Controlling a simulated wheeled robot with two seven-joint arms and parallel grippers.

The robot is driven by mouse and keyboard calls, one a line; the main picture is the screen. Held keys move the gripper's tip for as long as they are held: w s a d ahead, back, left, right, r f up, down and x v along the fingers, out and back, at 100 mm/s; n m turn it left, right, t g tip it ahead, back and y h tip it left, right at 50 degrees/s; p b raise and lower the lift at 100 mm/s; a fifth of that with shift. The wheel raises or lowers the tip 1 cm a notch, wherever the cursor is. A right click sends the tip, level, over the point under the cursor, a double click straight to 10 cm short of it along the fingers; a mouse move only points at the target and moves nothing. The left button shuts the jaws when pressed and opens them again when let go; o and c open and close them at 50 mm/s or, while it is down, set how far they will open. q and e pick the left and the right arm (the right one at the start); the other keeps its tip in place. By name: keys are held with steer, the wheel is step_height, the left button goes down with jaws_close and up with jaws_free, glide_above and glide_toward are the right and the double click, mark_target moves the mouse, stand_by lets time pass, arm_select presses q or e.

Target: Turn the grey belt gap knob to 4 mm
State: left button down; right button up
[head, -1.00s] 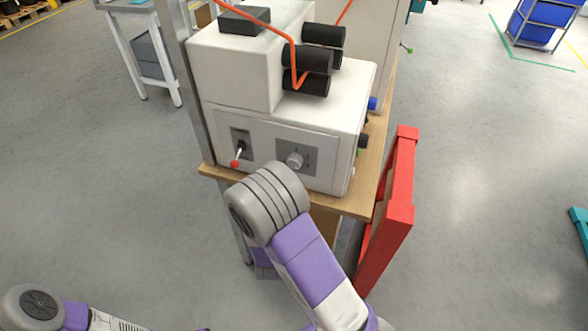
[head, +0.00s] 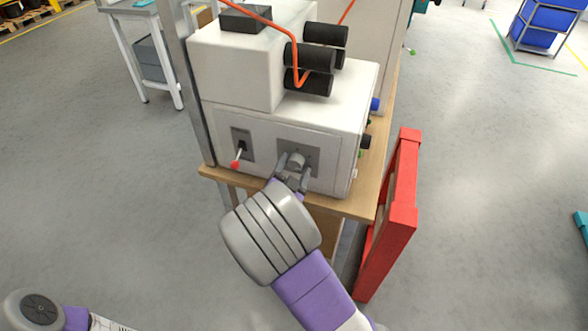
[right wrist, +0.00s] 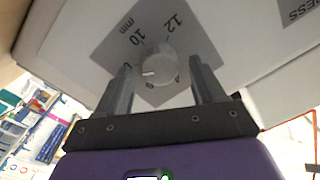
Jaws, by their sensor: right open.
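The grey belt gap knob (head: 296,159) is on a square grey dial plate on the front of the white machine (head: 232,80). In the right wrist view the knob (right wrist: 158,62) shows a white pointer line; "10", "12" and "mm" are readable on its plate, other marks are partly hidden. The exact setting is not readable. My right gripper (head: 292,175) is open, its fingers on either side of the knob in the picture. In the right wrist view the fingers (right wrist: 161,78) show gaps to the knob. My left gripper is not in view.
A lever switch with a red tip (head: 236,164) is left of the knob. Black rollers (head: 308,56) and an orange cable are above. The machine stands on a wooden-topped table (head: 372,185). A red frame (head: 402,190) stands at the table's right side.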

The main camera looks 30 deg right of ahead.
steer(key=shift+w+d, duration=0.2)
steer(key=c, duration=1.1)
steer(key=shift+o, duration=0.2)
